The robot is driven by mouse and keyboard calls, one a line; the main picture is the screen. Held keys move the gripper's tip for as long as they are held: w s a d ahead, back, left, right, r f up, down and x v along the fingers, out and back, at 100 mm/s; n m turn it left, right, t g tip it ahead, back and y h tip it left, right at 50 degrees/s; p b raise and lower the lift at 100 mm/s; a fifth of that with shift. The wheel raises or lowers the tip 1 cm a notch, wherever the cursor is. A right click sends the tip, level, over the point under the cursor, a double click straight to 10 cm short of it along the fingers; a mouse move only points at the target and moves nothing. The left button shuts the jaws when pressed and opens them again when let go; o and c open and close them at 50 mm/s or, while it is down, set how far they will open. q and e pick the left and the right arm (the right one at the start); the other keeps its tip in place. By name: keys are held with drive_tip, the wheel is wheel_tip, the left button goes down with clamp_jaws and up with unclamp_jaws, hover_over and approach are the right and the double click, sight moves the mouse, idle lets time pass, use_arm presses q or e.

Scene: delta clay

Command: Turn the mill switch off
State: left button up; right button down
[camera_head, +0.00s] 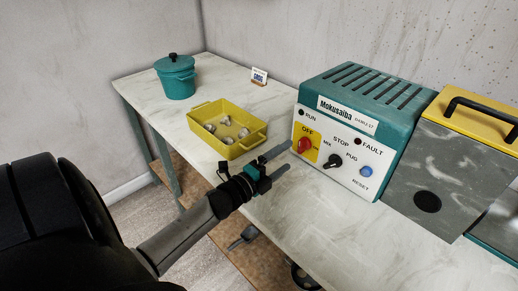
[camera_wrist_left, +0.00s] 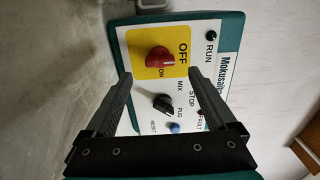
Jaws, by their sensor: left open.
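The mill is a teal machine (camera_head: 352,98) labelled Mokusaiba, with a white front panel. Its switch is a red knob (camera_head: 304,146) on a yellow plate marked OFF and ON. In the left wrist view the red knob (camera_wrist_left: 158,60) lies ahead, between the lines of the two fingers. I cannot tell for sure which mark the knob points to. My left gripper (camera_head: 286,157) is open and empty, its fingertips just in front of the panel near the knob; it also shows in the left wrist view (camera_wrist_left: 158,78). My right gripper is not in view.
A black selector knob (camera_head: 333,161) and a blue reset button (camera_head: 366,171) sit beside the switch. A yellow tray (camera_head: 205,136) with several pale lumps, a teal lidded pot (camera_head: 177,77) and a small sign (camera_head: 259,76) stand on the pale table (camera_head: 135,86).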

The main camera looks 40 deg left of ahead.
use_arm(q)
drive_tip(key=s, duration=0.5)
drive_tip(key=s+p, duration=0.1)
drive_tip(key=s, duration=0.2)
drive_tip(key=shift+s+a, duration=0.1)
drive_tip(key=shift+a, duration=0.2)
drive_tip(key=shift+s, duration=0.45)
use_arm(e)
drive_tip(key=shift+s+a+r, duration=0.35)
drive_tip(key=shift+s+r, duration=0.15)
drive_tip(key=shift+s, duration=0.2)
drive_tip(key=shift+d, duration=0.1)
